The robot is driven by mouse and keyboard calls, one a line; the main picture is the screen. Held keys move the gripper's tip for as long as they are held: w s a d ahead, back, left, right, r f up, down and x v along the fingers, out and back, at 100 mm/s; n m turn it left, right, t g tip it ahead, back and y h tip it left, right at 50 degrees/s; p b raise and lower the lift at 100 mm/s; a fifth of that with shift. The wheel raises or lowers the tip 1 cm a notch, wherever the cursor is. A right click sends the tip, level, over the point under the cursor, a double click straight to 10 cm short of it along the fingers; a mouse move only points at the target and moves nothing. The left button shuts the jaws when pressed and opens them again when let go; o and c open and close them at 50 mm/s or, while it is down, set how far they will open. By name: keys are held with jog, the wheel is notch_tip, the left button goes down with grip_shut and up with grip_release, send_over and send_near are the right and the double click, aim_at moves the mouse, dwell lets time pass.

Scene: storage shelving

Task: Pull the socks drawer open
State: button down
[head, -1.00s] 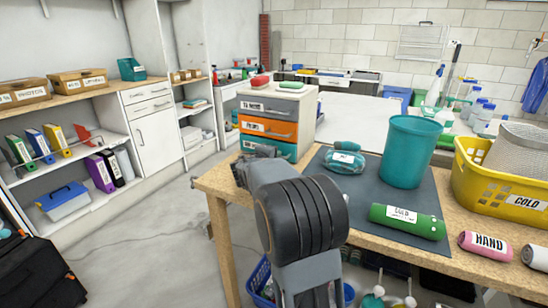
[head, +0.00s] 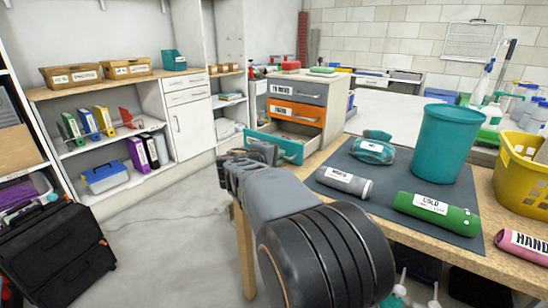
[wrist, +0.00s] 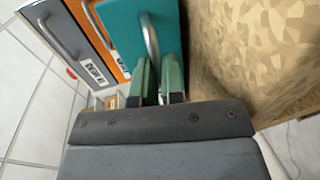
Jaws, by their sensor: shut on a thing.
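A small drawer unit (head: 332,102) stands on the wooden table, with a grey top drawer (head: 295,92), an orange middle drawer (head: 294,113) and a teal bottom drawer (head: 288,150). The teal drawer is pulled partly out, and its inside shows behind its front. The grey and orange drawers look closed. I cannot read which label says socks. My gripper (wrist: 158,78) is shut on the teal drawer's metal handle (wrist: 150,38) in the wrist view. In the head view my gripper (head: 262,153) is at the teal front, and my arm hides part of it.
A yellow basket (head: 523,170) is farther right. Open floor (head: 190,235) lies left of the table.

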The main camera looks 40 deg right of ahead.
jog(key=c, duration=1.2)
grip_release()
jog(key=shift+c, duration=0.2)
jog(key=shift+a, duration=0.1)
jog(key=p+v, duration=0.2)
jog(key=v, duration=1.1)
jog(key=shift+a+p, duration=0.3)
jog(key=shift+p, duration=0.1)
jog(key=shift+r, duration=0.1)
jog(key=s+a+r+m+y+p, duration=0.1)
jog(key=s+a+r+y+p, duration=0.4)
jog(key=p, duration=1)
jog(key=s+a+r+m+y+p, duration=0.1)
jog(key=s+a+r+y+p, duration=0.4)
jog(key=p, duration=1.1)
jog(key=a+r+y, duration=0.3)
jog(key=r+y, duration=0.2)
jog(key=shift+s+a+m, duration=0.3)
jog(key=shift+a+m, duration=0.1)
